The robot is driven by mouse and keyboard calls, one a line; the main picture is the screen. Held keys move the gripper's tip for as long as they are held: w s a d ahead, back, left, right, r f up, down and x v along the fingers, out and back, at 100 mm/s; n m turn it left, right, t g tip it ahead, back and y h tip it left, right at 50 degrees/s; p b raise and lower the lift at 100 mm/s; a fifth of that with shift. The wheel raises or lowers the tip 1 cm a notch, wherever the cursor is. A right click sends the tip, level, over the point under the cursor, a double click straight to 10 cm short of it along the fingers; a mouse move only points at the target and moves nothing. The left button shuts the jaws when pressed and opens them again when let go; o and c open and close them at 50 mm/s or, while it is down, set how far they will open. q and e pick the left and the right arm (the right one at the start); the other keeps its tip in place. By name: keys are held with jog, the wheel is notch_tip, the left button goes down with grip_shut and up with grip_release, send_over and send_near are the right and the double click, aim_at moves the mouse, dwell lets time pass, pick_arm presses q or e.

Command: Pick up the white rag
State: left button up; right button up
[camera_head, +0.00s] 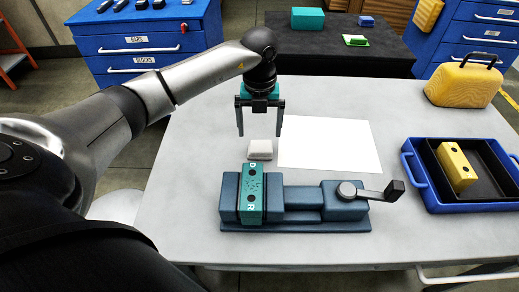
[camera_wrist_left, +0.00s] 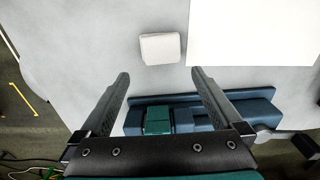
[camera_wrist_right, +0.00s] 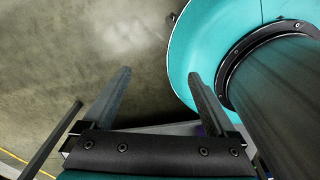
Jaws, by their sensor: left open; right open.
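In the left wrist view the open fingers (camera_wrist_left: 159,73) hold nothing. My right gripper (camera_wrist_right: 158,75) is open and empty over the floor, away from the table.
A blue vise (camera_head: 303,203) holding a teal block (camera_head: 252,190) stands just in front of the rag. A white sheet (camera_head: 330,146) lies to the right. A blue tray (camera_head: 413,172) with a yellow block (camera_head: 457,167) and a yellow case (camera_head: 463,85) are farther right.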

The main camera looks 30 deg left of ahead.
aim_at(260, 147)
pick_arm(q)
notch_tip(260, 147, down, 3)
jog(key=shift+f, duration=0.2)
jog(key=shift+w+a+f+b, duration=0.15)
jog(key=shift+f+b, duration=0.3)
jog(key=shift+f, duration=0.9)
jog(key=shift+w+a+f+b, duration=0.1)
jog(key=shift+w+f+b, duration=0.25)
jog(key=shift+f, duration=0.95)
jog(key=shift+s, duration=0.1)
pick_arm(e)
jog(key=shift+w+a+f, duration=0.2)
jog(key=shift+a+f, duration=0.15)
jog(key=shift+f, duration=0.1)
jog(key=shift+w+a+f, duration=0.2)
jog(key=shift+a+f, duration=0.1)
jog(key=shift+f, duration=0.15)
pick_arm(q)
jog(key=shift+c, duration=0.2)
jog(key=c, duration=1)
pick_arm(e)
jog(key=shift+d, duration=0.25)
